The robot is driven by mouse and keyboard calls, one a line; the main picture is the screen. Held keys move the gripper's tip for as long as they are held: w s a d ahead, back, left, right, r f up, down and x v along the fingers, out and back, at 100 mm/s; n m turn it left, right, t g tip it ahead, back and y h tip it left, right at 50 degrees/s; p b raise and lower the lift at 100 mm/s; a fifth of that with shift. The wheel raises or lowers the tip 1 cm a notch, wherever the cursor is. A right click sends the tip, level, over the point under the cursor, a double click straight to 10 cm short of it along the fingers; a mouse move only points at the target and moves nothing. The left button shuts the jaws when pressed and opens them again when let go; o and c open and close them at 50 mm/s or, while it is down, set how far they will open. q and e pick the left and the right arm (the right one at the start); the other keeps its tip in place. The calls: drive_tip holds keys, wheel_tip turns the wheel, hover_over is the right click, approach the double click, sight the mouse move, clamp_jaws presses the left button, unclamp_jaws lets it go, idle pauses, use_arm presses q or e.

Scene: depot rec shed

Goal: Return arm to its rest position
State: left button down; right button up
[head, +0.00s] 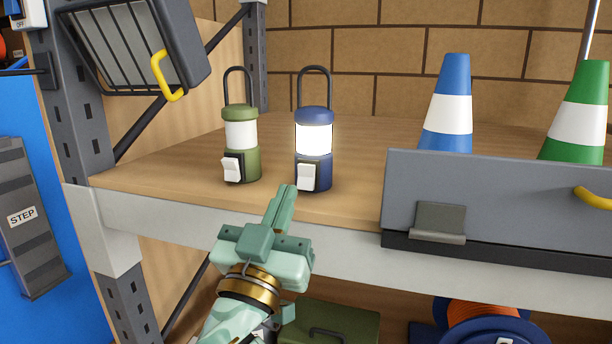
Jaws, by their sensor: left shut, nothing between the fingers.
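My left gripper (286,198) is shut and empty. It is in front of the shelf's front edge, with its fingertips just below the blue lantern (314,172) in the picture. I cannot tell whether the tips touch the lantern. The blue lantern stands upright and its lamp is lit. It has a white switch on its front. A green lantern (242,165) stands upright to its left, also with a white switch, and its lamp looks unlit. My right gripper is not in view.
The wooden shelf (160,178) has a grey metal front edge (160,221). A grey bin (500,195) with a blue cone (450,90) and a green cone (585,100) behind its front stands right. A green box (335,325) and an orange reel (480,310) sit below.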

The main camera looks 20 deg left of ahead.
use_arm(q)
drive_tip(key=shift+s, duration=1)
